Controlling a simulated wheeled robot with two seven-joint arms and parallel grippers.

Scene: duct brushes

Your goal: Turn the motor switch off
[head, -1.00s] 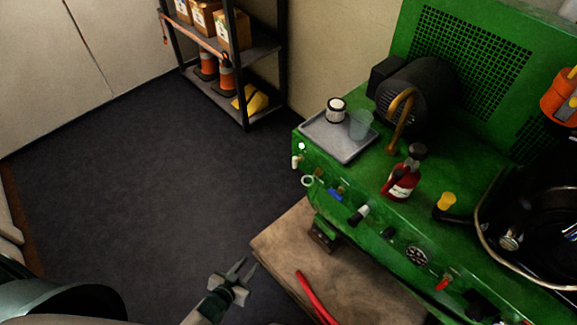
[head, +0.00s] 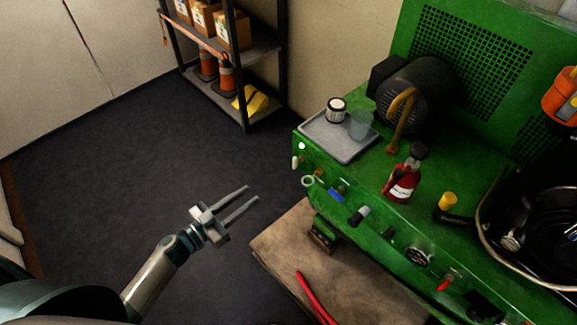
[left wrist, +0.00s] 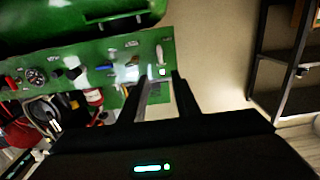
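The green machine's front panel (head: 375,228) carries a row of controls. At its left end a small lamp (head: 301,146) glows bright greenish white. Just below the lamp is a small pale lever (head: 295,162), which looks like the motor switch; its exact position is too small to read. The lamp (left wrist: 162,71) and the pale lever (left wrist: 159,54) also show in the left wrist view. My left gripper (head: 253,193) is open and empty, in front of the panel and left of the lever, apart from it. My right gripper is not in view.
A grey tray (head: 325,146) with a jar and a clear cup sits on the machine near a black motor (head: 408,92). A red bottle (head: 404,178) stands by the front edge. A wooden surface (head: 283,246) lies below the panel. The floor to the left is clear.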

